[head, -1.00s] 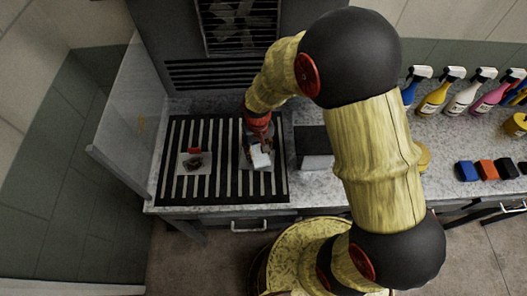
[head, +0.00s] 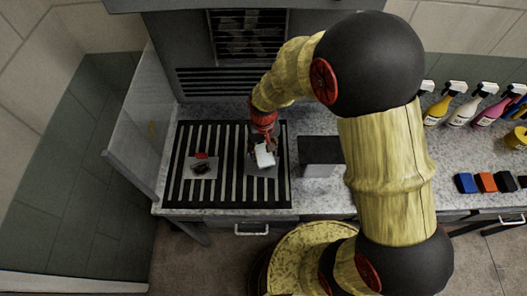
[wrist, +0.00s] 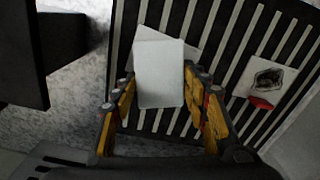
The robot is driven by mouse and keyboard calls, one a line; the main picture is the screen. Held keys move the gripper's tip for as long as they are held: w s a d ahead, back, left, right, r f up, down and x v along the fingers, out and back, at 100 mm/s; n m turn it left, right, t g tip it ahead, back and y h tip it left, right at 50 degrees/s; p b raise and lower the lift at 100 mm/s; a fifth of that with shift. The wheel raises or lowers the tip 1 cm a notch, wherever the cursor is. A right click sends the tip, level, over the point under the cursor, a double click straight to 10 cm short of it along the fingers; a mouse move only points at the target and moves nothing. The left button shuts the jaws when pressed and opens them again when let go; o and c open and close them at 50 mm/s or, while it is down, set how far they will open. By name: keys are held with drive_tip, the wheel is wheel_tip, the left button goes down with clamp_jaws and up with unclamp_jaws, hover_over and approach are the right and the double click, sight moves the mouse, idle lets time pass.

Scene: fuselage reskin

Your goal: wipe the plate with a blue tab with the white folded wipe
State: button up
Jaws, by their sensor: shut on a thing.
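The white folded wipe (head: 265,156) is held in my gripper (head: 263,132) over the right part of the slatted bench. In the wrist view the wipe (wrist: 160,75) stands out between the two yellow fingers of my gripper (wrist: 160,100). A pale grey plate (head: 262,173) lies under the wipe and shows behind it in the wrist view (wrist: 193,42). The wipe and gripper hide much of this plate, and I see no blue tab. I cannot tell whether the wipe touches the plate. A second plate (head: 213,173) to the left has a red tab and a dark smudge.
The slatted black grate (head: 225,195) lies under both plates. A dark box (head: 320,150) stands just right of the grate. A clear panel (head: 145,135) stands at the left. Spray bottles (head: 460,103) and coloured blocks (head: 487,182) sit farther right.

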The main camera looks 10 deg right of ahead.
sight(264, 152)
drive_tip(key=shift+r, duration=0.15)
drive_tip(key=shift+r+p, duration=1.05)
drive_tip(key=shift+r, duration=0.5)
drive_tip(key=shift+f, duration=0.15)
